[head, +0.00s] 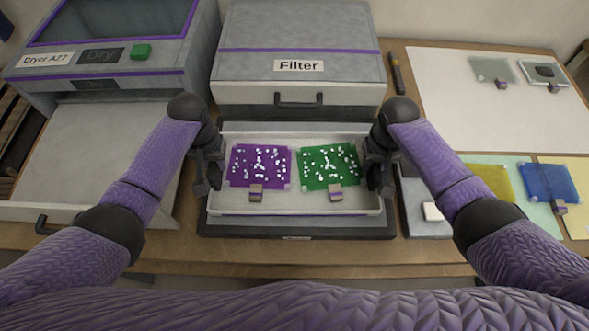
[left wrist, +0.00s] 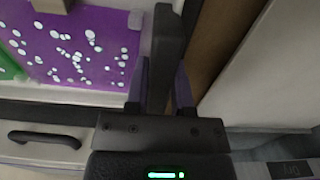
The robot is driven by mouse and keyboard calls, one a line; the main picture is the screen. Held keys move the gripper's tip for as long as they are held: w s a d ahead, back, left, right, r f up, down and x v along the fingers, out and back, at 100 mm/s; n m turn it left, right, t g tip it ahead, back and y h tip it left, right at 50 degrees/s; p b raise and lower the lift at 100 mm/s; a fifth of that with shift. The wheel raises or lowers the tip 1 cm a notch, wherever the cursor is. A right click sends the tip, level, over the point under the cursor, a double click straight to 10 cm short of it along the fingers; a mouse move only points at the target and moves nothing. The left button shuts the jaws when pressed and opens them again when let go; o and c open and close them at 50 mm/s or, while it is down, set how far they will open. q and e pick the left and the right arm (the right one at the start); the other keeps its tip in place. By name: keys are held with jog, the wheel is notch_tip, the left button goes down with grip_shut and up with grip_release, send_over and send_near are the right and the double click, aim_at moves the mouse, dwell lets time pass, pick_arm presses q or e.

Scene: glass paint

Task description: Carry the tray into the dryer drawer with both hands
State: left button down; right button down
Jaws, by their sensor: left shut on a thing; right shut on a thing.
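A white tray (head: 295,203) sits level on a dark base in front of the Filter box. It holds a purple speckled glass piece (head: 259,166) on the left and a green speckled one (head: 329,167) on the right, each with a small clip at its front edge. My left gripper (head: 208,172) is shut on the tray's left end; the left wrist view shows its fingers (left wrist: 162,85) at the wall beside the purple glass (left wrist: 75,45). My right gripper (head: 379,172) is shut on the tray's right end. The dryer drawer (head: 85,155) is pulled out at the left, its floor empty.
The dryer (head: 115,40), with a green button (head: 141,51), stands behind the drawer. The Filter box (head: 298,45) stands close behind the tray. At right are a white sheet (head: 460,110), a marker (head: 397,73), and yellow (head: 490,182) and blue (head: 550,182) panes.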

dwell(0.6)
